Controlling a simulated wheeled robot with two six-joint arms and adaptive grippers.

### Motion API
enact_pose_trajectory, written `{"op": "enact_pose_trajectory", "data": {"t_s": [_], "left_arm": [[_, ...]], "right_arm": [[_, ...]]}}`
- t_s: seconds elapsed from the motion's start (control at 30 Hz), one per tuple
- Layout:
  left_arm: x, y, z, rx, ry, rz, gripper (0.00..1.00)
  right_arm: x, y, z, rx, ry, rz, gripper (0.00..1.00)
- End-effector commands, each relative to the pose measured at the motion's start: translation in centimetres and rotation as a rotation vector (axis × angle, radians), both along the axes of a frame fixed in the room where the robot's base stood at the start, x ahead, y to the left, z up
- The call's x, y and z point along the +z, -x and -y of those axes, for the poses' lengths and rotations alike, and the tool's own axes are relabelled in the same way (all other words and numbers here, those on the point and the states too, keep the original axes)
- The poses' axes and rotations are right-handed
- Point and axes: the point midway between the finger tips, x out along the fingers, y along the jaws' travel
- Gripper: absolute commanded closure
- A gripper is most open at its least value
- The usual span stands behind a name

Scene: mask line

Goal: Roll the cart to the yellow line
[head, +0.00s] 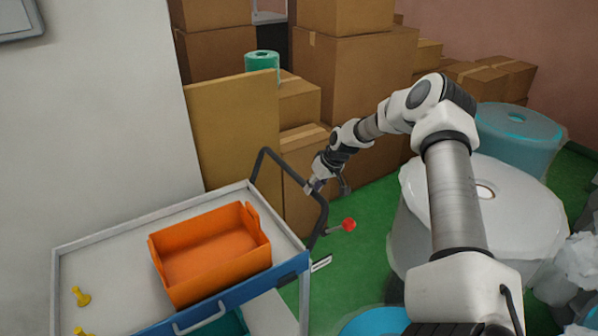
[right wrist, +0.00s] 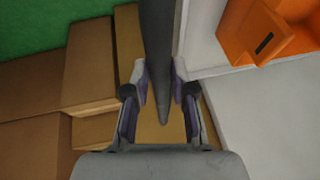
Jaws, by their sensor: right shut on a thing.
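The cart (head: 118,262) stands at the lower left of the head view, with a white top, a blue drawer front and a dark bar handle (head: 287,170) at its far right end. My right gripper (head: 314,186) is shut on this handle. In the right wrist view the dark handle (right wrist: 157,35) runs between the two fingers of the right gripper (right wrist: 159,88), with the white cart top (right wrist: 235,105) to its right. My left gripper is not in view. No yellow line shows in either view.
An orange bin (head: 222,284) and yellow pegs (head: 81,297) are on the cart top. Stacked cardboard boxes (head: 350,75) stand behind the handle. Large wrapped rolls (head: 520,215) stand at the right. A red knob (head: 348,225) shows over a strip of green floor (head: 372,212).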

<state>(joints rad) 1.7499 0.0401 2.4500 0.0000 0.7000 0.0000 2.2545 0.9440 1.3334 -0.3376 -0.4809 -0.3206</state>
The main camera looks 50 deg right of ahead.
Motion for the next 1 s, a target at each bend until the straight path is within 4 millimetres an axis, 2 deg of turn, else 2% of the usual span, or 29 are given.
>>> {"op": "enact_pose_trajectory", "data": {"t_s": [0.2,0.63,0.67,0.7,0.73,1.0], "left_arm": [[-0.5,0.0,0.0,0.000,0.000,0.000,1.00],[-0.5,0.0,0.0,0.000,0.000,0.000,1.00],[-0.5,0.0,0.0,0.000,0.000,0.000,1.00],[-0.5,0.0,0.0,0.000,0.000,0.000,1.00],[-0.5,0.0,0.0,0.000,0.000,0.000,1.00],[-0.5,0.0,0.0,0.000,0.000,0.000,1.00]], "right_arm": [[-0.1,0.4,1.9,-0.002,0.001,0.002,1.00],[0.0,0.5,2.2,-0.001,0.001,0.001,1.00],[0.0,0.5,2.2,-0.001,0.001,0.001,0.68],[0.0,0.5,2.2,-0.001,0.001,0.001,0.54],[0.0,0.5,2.2,-0.001,0.001,0.001,0.50],[0.0,0.5,2.1,0.000,-0.001,0.000,0.50]]}}
